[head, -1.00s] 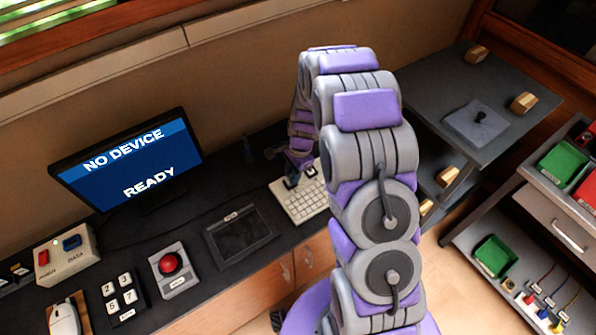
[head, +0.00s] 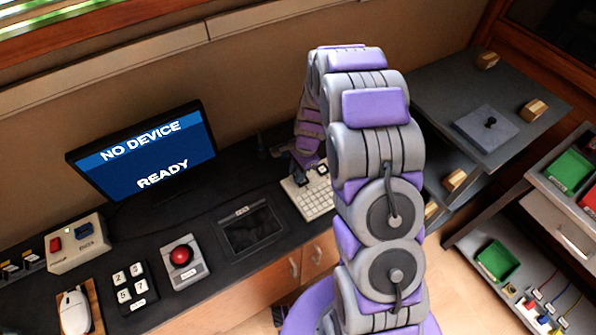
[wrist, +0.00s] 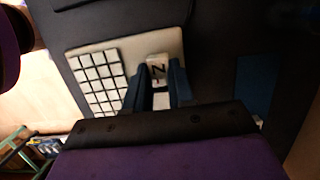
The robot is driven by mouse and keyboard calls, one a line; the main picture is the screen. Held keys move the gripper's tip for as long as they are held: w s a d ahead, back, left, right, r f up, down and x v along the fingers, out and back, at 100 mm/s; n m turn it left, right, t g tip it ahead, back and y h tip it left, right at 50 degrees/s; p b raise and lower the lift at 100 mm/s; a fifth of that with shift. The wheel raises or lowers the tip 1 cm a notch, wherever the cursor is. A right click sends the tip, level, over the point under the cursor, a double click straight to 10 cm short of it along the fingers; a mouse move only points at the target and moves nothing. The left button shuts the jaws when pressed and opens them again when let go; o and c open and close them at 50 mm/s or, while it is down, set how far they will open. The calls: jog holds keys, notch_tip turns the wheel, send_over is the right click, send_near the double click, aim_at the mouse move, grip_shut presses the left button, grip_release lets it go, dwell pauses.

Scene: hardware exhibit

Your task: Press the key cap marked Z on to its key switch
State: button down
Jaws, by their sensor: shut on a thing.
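The white key cap marked Z (wrist: 158,70) shows between my two dark fingers in the wrist view. My gripper (wrist: 157,88) is shut on it. The cap is over the right part of the pale keyboard (wrist: 117,52); I cannot tell whether it touches the board. The key switch under it is hidden. In the head view my gripper (head: 304,176) is low over the far part of the keyboard (head: 313,205), and my arm covers part of the board's right side.
A monitor (head: 140,155) reading "NO DEVICE READY" stands at the left. A dark pad (head: 250,230), a red button box (head: 182,258) and a number pad (head: 131,287) sit on the desk. Dark shelves (head: 445,105) stand to the right.

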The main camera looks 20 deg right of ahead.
jog(key=shift+d+p, duration=0.35)
jog(key=shift+d, duration=1.75)
jog(key=shift+a+p, duration=0.4)
jog(key=shift+a, duration=0.45)
jog(key=shift+d, duration=0.3)
jog(key=shift+a+f, duration=0.15)
jog(key=shift+a, duration=0.05)
jog(key=shift+f, duration=0.15)
jog(key=shift+c, duration=2.1)
grip_release()
